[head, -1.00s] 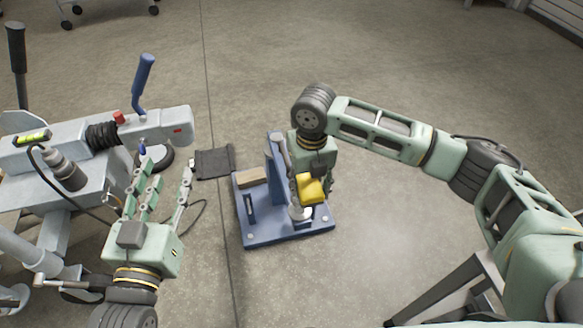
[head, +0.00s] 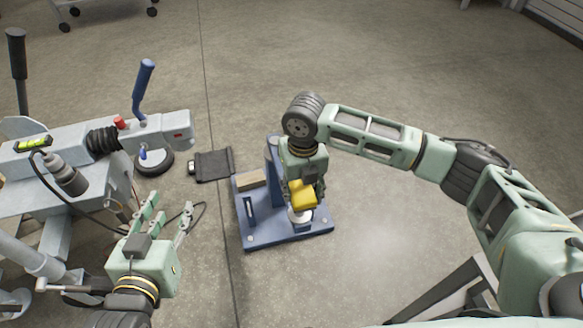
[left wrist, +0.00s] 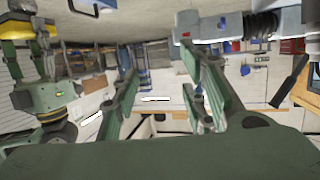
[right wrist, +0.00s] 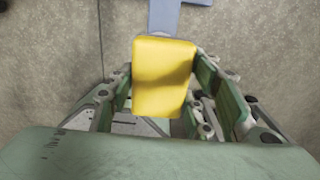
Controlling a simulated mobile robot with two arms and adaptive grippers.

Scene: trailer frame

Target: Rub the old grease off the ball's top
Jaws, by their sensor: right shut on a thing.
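The yellow block, likely a sponge (head: 302,195), is held in my right gripper (head: 304,184), which is shut on it. It fills the middle of the right wrist view (right wrist: 163,76) between the fingers. It sits just above a pale round part (head: 300,216) on the blue stand (head: 262,232). That round part is mostly covered from above, so the ball's top and any grease are hidden, and I cannot tell if the block touches it. My left gripper (head: 168,220) is open and empty, left of the stand; its spread fingers show in the left wrist view (left wrist: 160,95).
The grey trailer coupling (head: 150,132) with a blue lever (head: 143,85) and a red button stands at the left.

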